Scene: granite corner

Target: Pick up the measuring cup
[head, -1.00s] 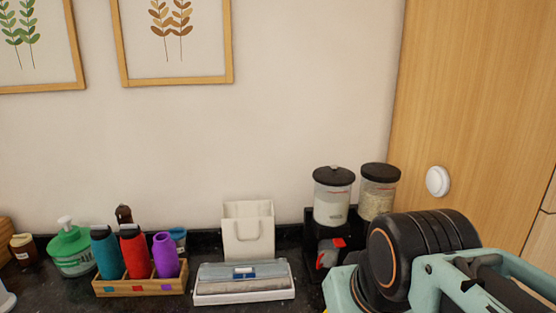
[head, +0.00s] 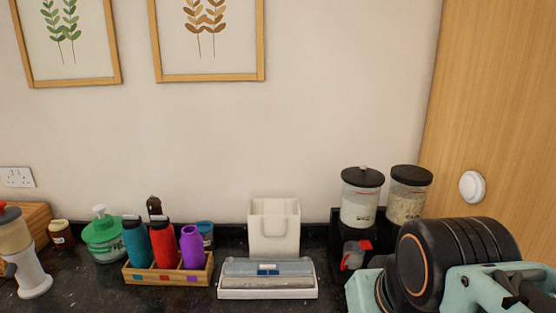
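I cannot make out a measuring cup for certain. A small clear or grey item with a red part (head: 352,255) sits on the lower level of a black stand (head: 337,228) at the right; it is too small to tell what it is. My black and teal arm rises at the lower right, just right of this item, and hides part of the stand. My gripper's fingers are not in view.
Two black-lidded jars (head: 362,200) top the stand. Left of it are a white holder (head: 273,230), a wrap dispenser (head: 268,280), a wooden bottle crate (head: 168,275), a green pump bottle (head: 103,238) and a grinder-like device (head: 28,270). A wooden panel (head: 500,110) bounds the right.

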